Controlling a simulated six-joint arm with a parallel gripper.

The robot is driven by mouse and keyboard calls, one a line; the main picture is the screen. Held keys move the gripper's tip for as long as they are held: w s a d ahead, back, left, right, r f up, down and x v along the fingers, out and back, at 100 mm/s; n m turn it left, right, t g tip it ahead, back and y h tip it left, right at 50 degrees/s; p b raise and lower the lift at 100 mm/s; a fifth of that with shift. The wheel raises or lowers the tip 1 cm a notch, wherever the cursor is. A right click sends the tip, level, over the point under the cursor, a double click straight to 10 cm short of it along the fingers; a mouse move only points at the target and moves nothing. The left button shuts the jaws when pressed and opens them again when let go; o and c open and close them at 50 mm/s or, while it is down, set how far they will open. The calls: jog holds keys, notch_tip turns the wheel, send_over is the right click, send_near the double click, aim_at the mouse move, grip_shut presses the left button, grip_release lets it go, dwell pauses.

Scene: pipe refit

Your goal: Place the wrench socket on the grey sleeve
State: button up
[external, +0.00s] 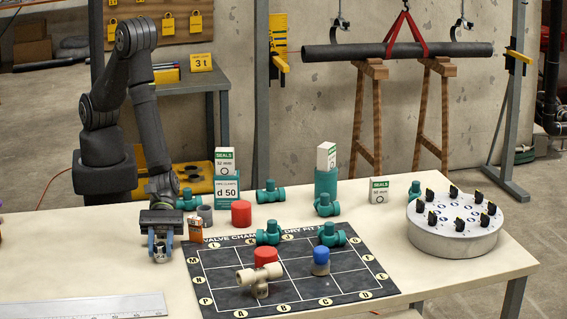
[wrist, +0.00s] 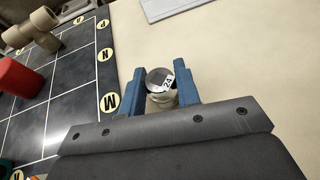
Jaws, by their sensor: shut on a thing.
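My gripper (external: 160,246) is at the left of the table, low over the bare top beside the dark mat. Its blue fingers (wrist: 160,88) are shut on the wrench socket (wrist: 158,77), a small silvery round piece marked 24. A paler beige-grey part shows just below the marked face, between the fingers. In the external view the socket is mostly hidden by the fingers. A short grey sleeve (external: 205,213) stands upright behind and to the right of my gripper, apart from it, next to a red cylinder (external: 241,213).
An orange box (external: 195,229) stands close right of my gripper. The lettered mat (external: 220,285) holds a beige tee (external: 259,279), red and blue pieces and teal fittings. Seal boxes stand behind. A steel ruler (external: 110,305) lies at the front left; table around it is clear.

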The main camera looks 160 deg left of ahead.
jog(key=o, duration=1)
jog(key=shift+f, duration=0.1)
jog(key=shift+r, duration=0.2)
jog(key=shift+o, duration=0.4)
jog(key=v, duration=1.2)
jog(key=shift+r, duration=0.1)
